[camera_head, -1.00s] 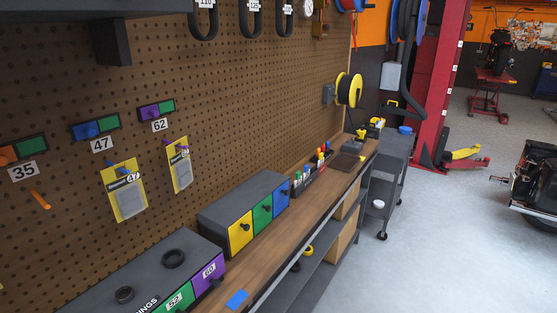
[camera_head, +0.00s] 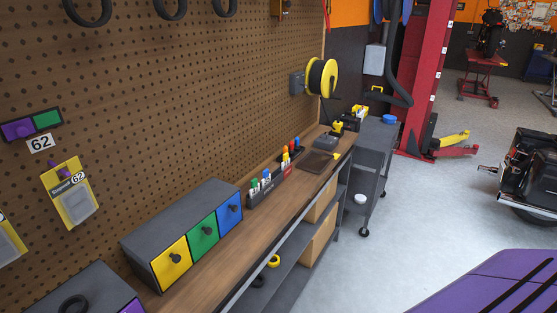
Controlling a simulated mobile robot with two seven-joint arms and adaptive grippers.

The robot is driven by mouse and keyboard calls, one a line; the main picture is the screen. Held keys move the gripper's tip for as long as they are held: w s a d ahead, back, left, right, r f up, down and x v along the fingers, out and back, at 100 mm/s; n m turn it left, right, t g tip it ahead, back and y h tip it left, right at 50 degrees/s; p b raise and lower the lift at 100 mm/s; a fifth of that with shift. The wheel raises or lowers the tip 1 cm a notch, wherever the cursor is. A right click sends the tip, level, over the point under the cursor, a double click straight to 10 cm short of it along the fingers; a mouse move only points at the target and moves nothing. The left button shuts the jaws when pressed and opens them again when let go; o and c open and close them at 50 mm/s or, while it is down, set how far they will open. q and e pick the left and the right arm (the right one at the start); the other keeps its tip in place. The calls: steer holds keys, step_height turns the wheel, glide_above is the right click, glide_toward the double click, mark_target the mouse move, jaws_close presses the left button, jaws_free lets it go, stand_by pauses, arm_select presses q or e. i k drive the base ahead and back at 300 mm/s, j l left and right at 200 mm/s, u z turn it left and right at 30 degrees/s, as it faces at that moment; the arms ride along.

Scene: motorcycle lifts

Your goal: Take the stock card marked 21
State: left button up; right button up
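No card marked 21 shows in the head view. A yellow-edged stock card (camera_head: 69,197) marked 62 hangs on a purple peg on the pegboard at the left. Neither of my grippers is in view.
A drawer box (camera_head: 186,225) with yellow, green and blue fronts stands on the wooden bench (camera_head: 232,246). Farther along are a marker rack (camera_head: 270,186) and a yellow reel (camera_head: 322,78). A purple striped surface (camera_head: 480,285) fills the lower right; the grey floor (camera_head: 425,205) is open.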

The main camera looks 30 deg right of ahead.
mark_target(287, 159)
steer(key=i+l+u, duration=0.1)
steer(key=l, duration=0.45)
steer(key=i+l+u, duration=0.15)
steer(key=l, duration=0.35)
steer(key=i+l, duration=0.1)
steer(key=l, duration=0.45)
steer(key=i+l, duration=0.1)
steer(key=l, duration=0.4)
steer(key=l+u, duration=0.1)
steer(key=l, duration=0.45)
steer(key=i+l, duration=0.15)
steer(key=l, duration=0.4)
